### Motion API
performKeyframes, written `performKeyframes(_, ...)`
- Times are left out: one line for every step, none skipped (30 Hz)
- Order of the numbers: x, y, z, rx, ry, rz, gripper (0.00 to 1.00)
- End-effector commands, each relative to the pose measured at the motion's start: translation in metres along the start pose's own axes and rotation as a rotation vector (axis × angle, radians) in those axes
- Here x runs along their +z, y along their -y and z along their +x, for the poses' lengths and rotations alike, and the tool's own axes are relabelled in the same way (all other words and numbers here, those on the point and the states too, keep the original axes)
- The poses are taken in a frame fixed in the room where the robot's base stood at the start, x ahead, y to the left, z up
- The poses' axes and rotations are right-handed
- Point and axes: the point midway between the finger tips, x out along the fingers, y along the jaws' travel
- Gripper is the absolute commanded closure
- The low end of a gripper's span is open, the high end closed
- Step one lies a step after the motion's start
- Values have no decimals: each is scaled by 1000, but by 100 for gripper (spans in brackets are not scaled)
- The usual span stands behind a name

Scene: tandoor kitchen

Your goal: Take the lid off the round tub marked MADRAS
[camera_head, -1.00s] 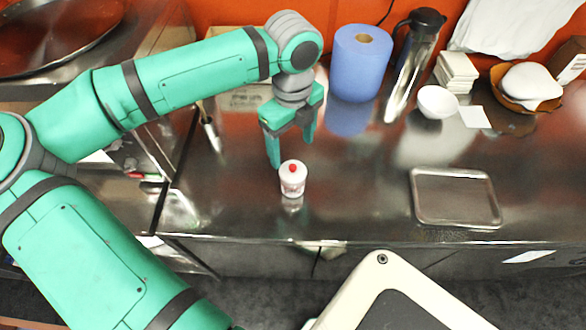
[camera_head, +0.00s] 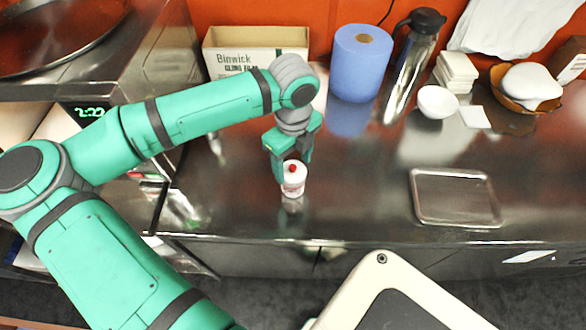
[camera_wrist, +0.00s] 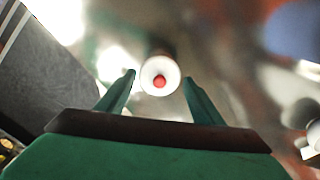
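The round tub (camera_head: 293,187) is small and white with reddish printing, and stands upright on the steel counter. The lettering is too small to read. Its white lid (camera_wrist: 160,73) has a red knob in the middle and sits on top of the tub. My gripper (camera_head: 291,180) is at the tub, pointing down, its fingers close to the tub's far and left side in the head view. In the wrist view the lid shows just beyond and between the two open fingertips (camera_wrist: 158,80), with gaps on both sides. I cannot tell whether a finger touches the tub.
A metal tray (camera_head: 455,222) lies to the right. A blue paper roll (camera_head: 360,65), a steel flask (camera_head: 412,65), a white bowl (camera_head: 437,102) and a cling film box (camera_head: 255,50) stand behind. The counter between tub and tray is clear.

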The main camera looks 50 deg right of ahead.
Motion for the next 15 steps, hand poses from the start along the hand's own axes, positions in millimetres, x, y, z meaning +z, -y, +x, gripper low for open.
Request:
performKeyframes(0, 0, 0, 0, 0, 0, 53)
performKeyframes(0, 0, 0, 0, 0, 0, 60)
performKeyframes(0, 0, 0, 0, 0, 0, 69)
performKeyframes(0, 0, 0, 0, 0, 0, 71)
performKeyframes(0, 0, 0, 0, 0, 0, 71)
performKeyframes(0, 0, 0, 0, 0, 0, 72)
performKeyframes(0, 0, 0, 0, 0, 0, 72)
performKeyframes(0, 0, 0, 0, 0, 0, 72)
performKeyframes(0, 0, 0, 0, 0, 0, 72)
performKeyframes(0, 0, 0, 0, 0, 0, 72)
performKeyframes(0, 0, 0, 0, 0, 0, 72)
performKeyframes(0, 0, 0, 0, 0, 0, 72)
performKeyframes(0, 0, 0, 0, 0, 0, 72)
performKeyframes(0, 0, 0, 0, 0, 0, 72)
performKeyframes(0, 0, 0, 0, 0, 0, 72)
